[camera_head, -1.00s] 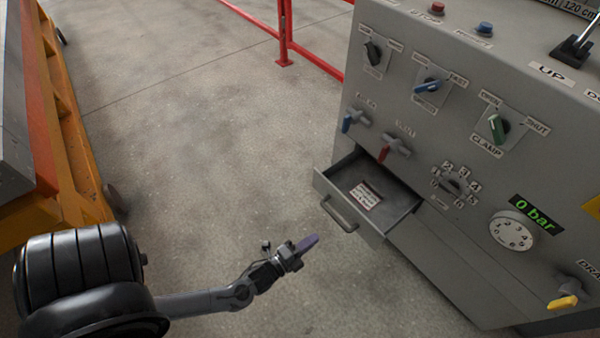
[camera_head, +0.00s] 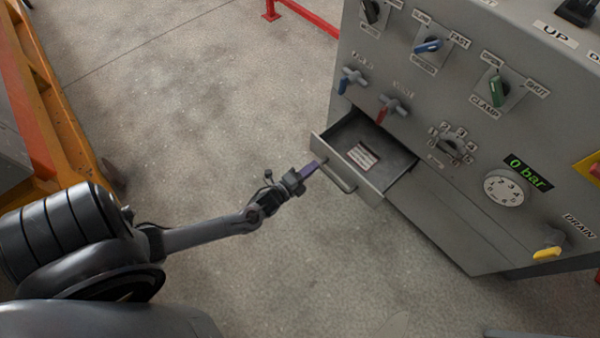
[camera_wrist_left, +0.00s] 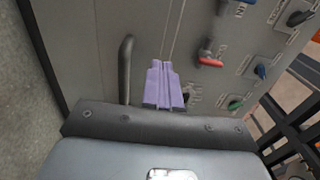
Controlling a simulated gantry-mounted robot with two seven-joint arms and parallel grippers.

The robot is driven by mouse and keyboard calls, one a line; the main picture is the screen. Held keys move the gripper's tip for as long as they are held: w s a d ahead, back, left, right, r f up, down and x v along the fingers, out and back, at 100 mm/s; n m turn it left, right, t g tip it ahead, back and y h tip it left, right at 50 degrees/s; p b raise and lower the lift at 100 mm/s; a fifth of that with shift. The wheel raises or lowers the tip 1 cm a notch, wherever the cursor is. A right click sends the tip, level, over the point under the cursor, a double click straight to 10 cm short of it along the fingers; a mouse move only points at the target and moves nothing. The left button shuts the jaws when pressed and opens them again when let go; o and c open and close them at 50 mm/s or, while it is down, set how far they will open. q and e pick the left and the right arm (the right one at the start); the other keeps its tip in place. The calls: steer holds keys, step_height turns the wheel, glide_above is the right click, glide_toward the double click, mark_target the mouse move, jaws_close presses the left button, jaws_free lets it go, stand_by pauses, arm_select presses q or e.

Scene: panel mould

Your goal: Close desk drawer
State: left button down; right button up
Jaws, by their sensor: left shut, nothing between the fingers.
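The desk drawer (camera_head: 375,190) stands pulled out from the grey control desk, with a label (camera_head: 363,156) lying inside it. Its bar handle (camera_head: 338,178) is on the front face and also shows in the left wrist view (camera_wrist_left: 126,70). My left gripper (camera_head: 312,168) has purple fingers, shut and empty, close to the drawer front near the handle's left end. In the left wrist view the shut fingers (camera_wrist_left: 164,85) are beside the handle, in front of the drawer face. I cannot tell whether they touch it. My right gripper is not in view.
The grey desk panel (camera_head: 440,190) carries several knobs and levers, with a blue lever (camera_head: 352,79) and a red lever (camera_head: 390,107) just above the drawer. An orange frame (camera_head: 50,120) stands at the left. The concrete floor between is clear.

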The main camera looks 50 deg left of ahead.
mark_target(330, 153)
arm_select(q)
steer(key=w+b, duration=0.1)
steer(key=w, duration=0.1)
steer(key=w+b, duration=0.1)
steer(key=w, duration=0.1)
steer(key=shift+d+f, duration=0.15)
steer(key=shift+f, duration=0.05)
steer(key=shift+w+a+r+b, duration=0.1)
steer(key=shift+w+a+b, duration=0.2)
steer(key=shift+w, duration=0.3)
steer(key=shift+w+d, duration=0.1)
steer(key=shift+w, duration=0.1)
steer(key=shift+d, duration=0.1)
